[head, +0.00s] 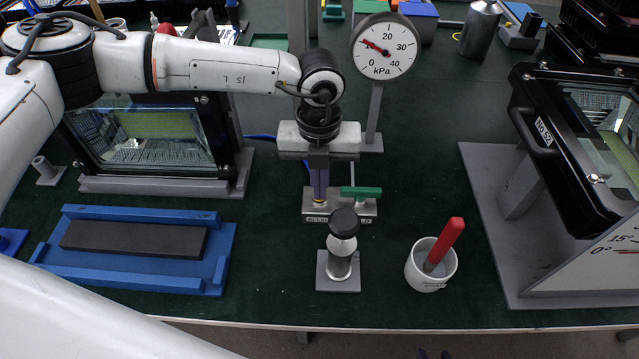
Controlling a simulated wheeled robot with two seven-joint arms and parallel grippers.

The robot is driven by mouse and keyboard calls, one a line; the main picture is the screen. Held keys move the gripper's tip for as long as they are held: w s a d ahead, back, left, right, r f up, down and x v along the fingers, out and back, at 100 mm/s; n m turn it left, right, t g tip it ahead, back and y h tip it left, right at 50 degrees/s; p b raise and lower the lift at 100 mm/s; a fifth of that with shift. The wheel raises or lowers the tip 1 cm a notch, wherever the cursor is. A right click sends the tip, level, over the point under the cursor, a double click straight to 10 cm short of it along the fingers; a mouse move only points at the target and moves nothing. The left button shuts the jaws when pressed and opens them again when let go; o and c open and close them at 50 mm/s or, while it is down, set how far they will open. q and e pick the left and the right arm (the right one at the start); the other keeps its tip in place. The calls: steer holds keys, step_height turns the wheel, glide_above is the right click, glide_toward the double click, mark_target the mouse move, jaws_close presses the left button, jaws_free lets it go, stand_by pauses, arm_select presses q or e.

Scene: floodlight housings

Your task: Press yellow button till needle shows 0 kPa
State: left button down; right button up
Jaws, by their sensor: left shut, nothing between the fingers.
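The pressure gauge (384,46) stands on a grey post at the back, with a white dial marked in kPa. Its red needle points up and left, between 0 and 20, near where 10 would be. A small metal block (345,208) with a green lever stands in front of it. A bit of the yellow button (319,202) shows on the block's left part. My left gripper (319,197) is shut and empty, pointing down right over the button and hiding most of it; contact is unclear.
A black-knobbed post (340,260) and a white cup (427,279) with a red-handled tool stand in front. A blue fixture (213,261) with a dark pad lies left. Floodlight housings (155,137) stand at left and right (548,145).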

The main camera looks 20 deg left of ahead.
arm_select(q)
steer(key=shift+s+f, duration=0.3)
steer(key=shift+f, duration=0.2)
steer(key=r+p, duration=0.2)
steer(key=r, duration=0.1)
steer(key=r+p, duration=0.1)
steer(key=r, duration=0.1)
steer(key=shift+w+d+r, duration=0.1)
steer(key=shift+w+r, duration=0.15)
step_height(320, 180, up, 10)
steer(key=b, duration=0.2)
steer(key=shift+f, duration=0.25)
steer(key=shift+r, duration=0.7)
